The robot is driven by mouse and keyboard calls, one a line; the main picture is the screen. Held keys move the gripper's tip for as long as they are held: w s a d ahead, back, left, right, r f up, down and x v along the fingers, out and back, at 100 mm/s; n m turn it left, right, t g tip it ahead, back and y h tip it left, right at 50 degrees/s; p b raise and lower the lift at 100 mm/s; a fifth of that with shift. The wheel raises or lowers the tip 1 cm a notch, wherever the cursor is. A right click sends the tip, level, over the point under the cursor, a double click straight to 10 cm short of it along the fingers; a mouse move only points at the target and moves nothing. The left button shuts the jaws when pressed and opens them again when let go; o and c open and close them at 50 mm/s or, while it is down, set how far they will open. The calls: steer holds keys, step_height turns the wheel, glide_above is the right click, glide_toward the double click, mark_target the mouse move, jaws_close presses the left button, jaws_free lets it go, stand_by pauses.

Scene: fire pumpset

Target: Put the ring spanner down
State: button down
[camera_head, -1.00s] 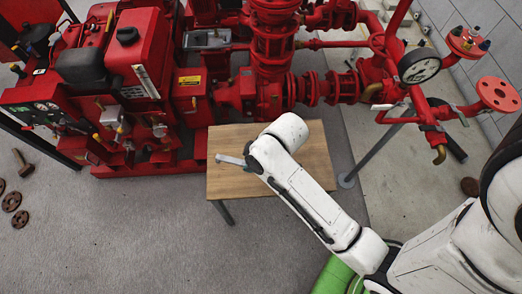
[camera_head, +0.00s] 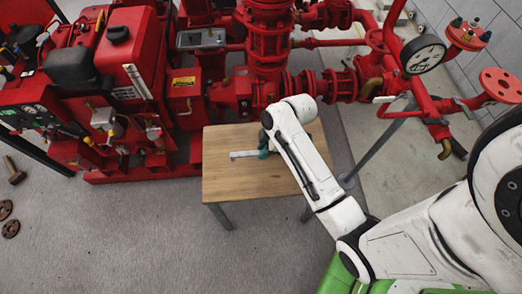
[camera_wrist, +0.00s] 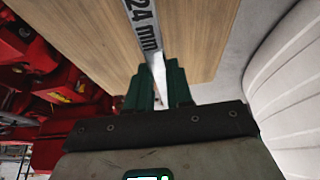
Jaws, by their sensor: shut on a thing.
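The ring spanner (camera_head: 243,154) is a grey flat bar over the small wooden table (camera_head: 225,183). In the wrist view the spanner (camera_wrist: 143,22) carries the marking "24 mm" and runs up out of the picture, so its far end is cut off. My gripper (camera_head: 264,146) has dark green fingers and is above the table. In the wrist view my gripper (camera_wrist: 160,84) is shut on the spanner's near part. I cannot tell whether the spanner touches the tabletop.
The red pump set (camera_head: 140,70) stands behind and left of the table. Red pipework with a gauge (camera_head: 424,58) is at the back right. The tabletop holds nothing else visible. Rusty discs (camera_head: 9,229) and a hammer (camera_head: 14,170) lie on the floor at the left.

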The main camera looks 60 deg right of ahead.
steer(key=f, duration=0.1)
steer(key=w+d+f, duration=0.1)
steer(key=w+f, duration=0.1)
steer(key=shift+w+d, duration=0.15)
steer(key=shift+d, duration=0.15)
steer(key=shift+w+d+f+b, duration=0.15)
steer(key=shift+f+b, duration=0.25)
steer(key=shift+f, duration=1.35)
steer(key=shift+f, duration=0.15)
steer(key=c, duration=1)
jaws_free()
